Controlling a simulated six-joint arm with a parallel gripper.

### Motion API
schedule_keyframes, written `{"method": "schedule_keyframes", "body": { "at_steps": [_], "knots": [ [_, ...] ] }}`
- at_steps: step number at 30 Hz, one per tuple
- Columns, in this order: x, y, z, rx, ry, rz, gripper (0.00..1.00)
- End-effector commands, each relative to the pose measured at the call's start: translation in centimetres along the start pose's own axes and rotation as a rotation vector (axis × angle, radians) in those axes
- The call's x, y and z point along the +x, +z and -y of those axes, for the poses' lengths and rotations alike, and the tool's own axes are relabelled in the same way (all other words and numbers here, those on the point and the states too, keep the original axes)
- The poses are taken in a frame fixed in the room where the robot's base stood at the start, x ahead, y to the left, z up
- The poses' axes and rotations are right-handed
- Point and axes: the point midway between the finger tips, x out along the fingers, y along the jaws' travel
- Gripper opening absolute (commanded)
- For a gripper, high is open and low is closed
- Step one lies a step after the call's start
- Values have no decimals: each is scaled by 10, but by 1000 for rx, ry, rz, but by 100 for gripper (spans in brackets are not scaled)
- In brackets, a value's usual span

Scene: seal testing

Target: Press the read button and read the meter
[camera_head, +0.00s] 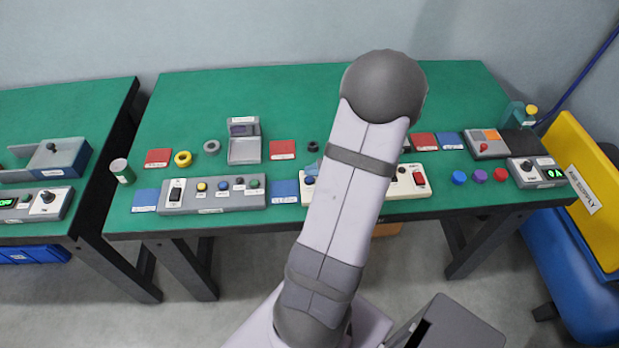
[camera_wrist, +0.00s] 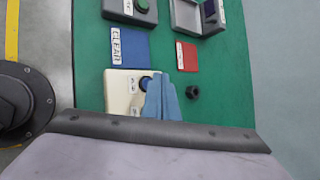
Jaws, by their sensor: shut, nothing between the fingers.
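A cream panel (camera_head: 405,188) lies near the table's front edge, its middle hidden by my arm. A blue button (camera_wrist: 146,83) is on its end in the wrist view; its label is too small to read. My gripper (camera_wrist: 160,80) shows as light-blue fingers, shut and empty, right beside the button and overlapping its edge; I cannot tell whether they touch it. In the head view my gripper (camera_head: 313,172) is mostly hidden behind my arm. A grey device with a small dark screen (camera_head: 242,130) stands further back; its reading is not legible, and I cannot tell whether it is the meter.
A grey panel with several buttons (camera_head: 212,196) lies left of the cream one. A blue CLEAR mat (camera_wrist: 130,48) and a red mat (camera_wrist: 187,57) lie nearby. A black ring (camera_wrist: 193,92) is close to my fingers. A box with a green display (camera_head: 551,172) sits right.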

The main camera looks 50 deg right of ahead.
Motion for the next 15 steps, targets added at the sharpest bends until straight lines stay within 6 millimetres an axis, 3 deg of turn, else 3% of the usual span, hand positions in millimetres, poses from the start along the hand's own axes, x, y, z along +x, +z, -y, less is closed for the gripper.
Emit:
{"method": "schedule_keyframes", "body": {
  "at_steps": [15],
  "knots": [
    [-30,22,22,-1,-1,0,0]
  ]
}}
